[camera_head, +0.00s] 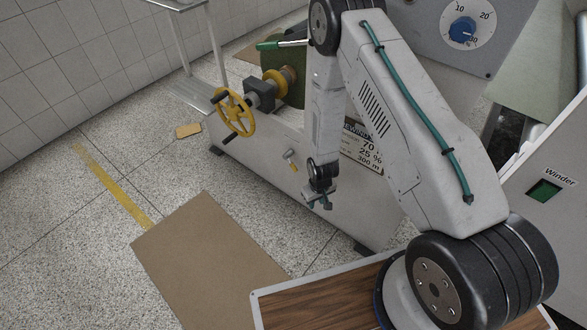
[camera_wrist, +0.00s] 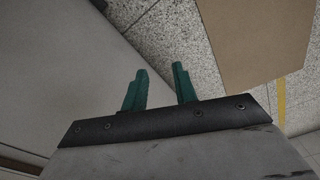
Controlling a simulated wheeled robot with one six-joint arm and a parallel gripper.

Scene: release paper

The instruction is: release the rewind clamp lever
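A lever with a green handle (camera_head: 270,45) sticks out to the left at the top of the rewind machine (camera_head: 330,215), beside a green and yellow roll end. Its right end is hidden behind my arm. No label shows which is the clamp lever. My gripper (camera_head: 319,203) hangs low beside the machine's side panel, below and to the right of both levers. In the wrist view my gripper (camera_wrist: 159,69) has two green fingers apart with nothing between them. Neither lever shows there.
A yellow handwheel (camera_head: 235,112) juts from the machine's left. A brown sheet (camera_head: 205,260) lies on the speckled floor, with a yellow stripe (camera_head: 110,185) beyond it. A panel with a blue dial (camera_head: 462,31) stands behind my arm. Floor left of the machine is mostly clear.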

